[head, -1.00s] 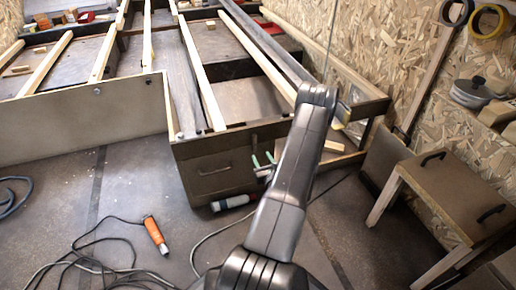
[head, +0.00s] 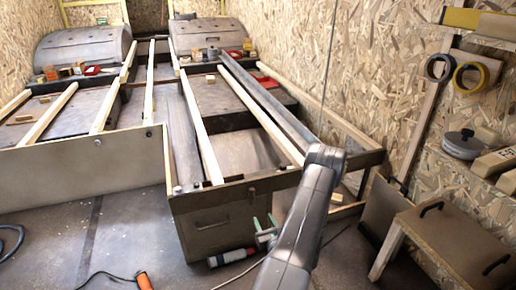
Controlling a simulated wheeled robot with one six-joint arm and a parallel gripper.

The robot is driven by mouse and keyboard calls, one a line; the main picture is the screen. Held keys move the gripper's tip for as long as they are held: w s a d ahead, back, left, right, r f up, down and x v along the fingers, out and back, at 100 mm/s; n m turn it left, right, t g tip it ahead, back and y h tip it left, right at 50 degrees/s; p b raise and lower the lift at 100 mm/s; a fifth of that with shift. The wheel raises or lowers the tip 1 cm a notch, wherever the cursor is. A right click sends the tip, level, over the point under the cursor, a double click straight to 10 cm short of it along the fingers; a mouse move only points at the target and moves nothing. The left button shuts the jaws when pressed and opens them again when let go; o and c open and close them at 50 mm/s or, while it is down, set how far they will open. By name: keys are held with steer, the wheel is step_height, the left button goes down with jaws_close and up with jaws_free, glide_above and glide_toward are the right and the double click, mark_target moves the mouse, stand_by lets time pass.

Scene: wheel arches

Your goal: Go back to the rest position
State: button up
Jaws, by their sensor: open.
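My gripper (head: 265,222) is partly visible left of my dark grey arm, low in the centre of the head view. Its two green-tipped fingers stand apart with nothing seen between them. It is in front of the brown box end (head: 215,222) of the wooden frame, close to its right part in the picture. My forearm hides part of the gripper and some of the floor behind it.
A grey-and-red cylinder (head: 230,257) lies on the floor below the box end. An orange-handled tool (head: 144,281) and cable lie at the lower left. A brown stool (head: 455,240) stands right. Wheel arches (head: 85,48) are at the back. Floor at left is mostly clear.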

mark_target(253, 198)
steer(key=b+x, duration=0.3)
steer(key=x, duration=0.9)
steer(key=shift+f, duration=0.1)
